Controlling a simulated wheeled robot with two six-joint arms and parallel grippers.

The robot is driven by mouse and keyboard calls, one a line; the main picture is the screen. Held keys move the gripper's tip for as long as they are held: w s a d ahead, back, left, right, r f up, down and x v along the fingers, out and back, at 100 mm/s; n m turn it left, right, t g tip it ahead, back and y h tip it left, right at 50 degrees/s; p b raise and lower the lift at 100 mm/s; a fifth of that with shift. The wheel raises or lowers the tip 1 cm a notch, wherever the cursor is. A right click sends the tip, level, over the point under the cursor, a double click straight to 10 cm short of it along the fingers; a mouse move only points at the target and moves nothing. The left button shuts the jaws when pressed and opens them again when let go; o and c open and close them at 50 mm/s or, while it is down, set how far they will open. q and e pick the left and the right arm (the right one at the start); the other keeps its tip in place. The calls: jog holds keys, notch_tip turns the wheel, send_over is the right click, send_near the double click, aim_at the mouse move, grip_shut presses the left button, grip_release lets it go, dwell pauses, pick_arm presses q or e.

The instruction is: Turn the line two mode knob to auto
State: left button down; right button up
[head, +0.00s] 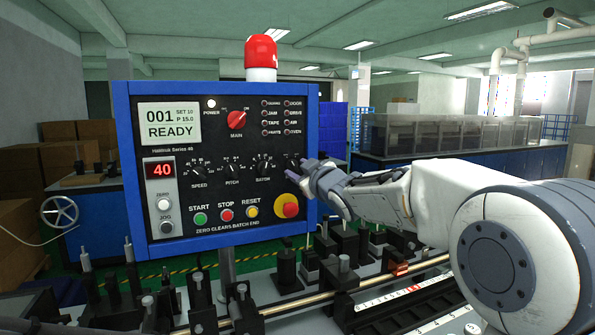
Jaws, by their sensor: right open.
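The control panel (220,235) has a blue frame and a dark face. Its knobs are a red main knob (236,120), a black speed knob (199,170), a pitch knob (232,168), a third black knob (264,166) and a dark knob (292,162) at the right edge. I cannot read a line two mode label; the right-edge knob's label is hidden or too small. My right gripper (312,178) is open, its fingers pointing left at the panel's right edge, close to that dark knob. I cannot tell whether they touch. My left gripper is not in view.
A red emergency button (287,206) sits just below my right fingers. Start (200,219), stop (226,215) and reset (252,212) buttons line the panel's bottom. A red beacon (261,53) tops it. Machine posts and a rod (300,301) stand below.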

jog(key=b+v, duration=0.1)
jog(key=v, duration=0.8)
jog(key=shift+s+b, duration=0.3)
jog(key=shift+d, duration=0.15)
jog(key=s+a+f+m+g+h+p, duration=0.15)
jog(key=s+f+g, duration=0.25)
jog(key=s+f, duration=0.5)
jog(key=s+a+f+m+g+h, duration=0.15)
jog(key=s+f+g, duration=0.25)
jog(key=s+f, duration=0.5)
jog(key=s+d+f+g+h, duration=0.1)
jog(key=s+f+g, duration=0.3)
jog(key=s, duration=0.5)
jog(key=s+d+f+g+h+p, duration=0.1)
jog(key=s+f+g, duration=0.3)
jog(key=s+f, duration=0.4)
jog(key=s+d, duration=0.1)
jog(key=s, duration=0.1)
jog(key=shift+s+f+g+h, duration=0.2)
jog(key=shift+s+g+h, duration=0.1)
jog(key=shift+h, duration=0.1)
jog(key=shift+d, duration=0.15)
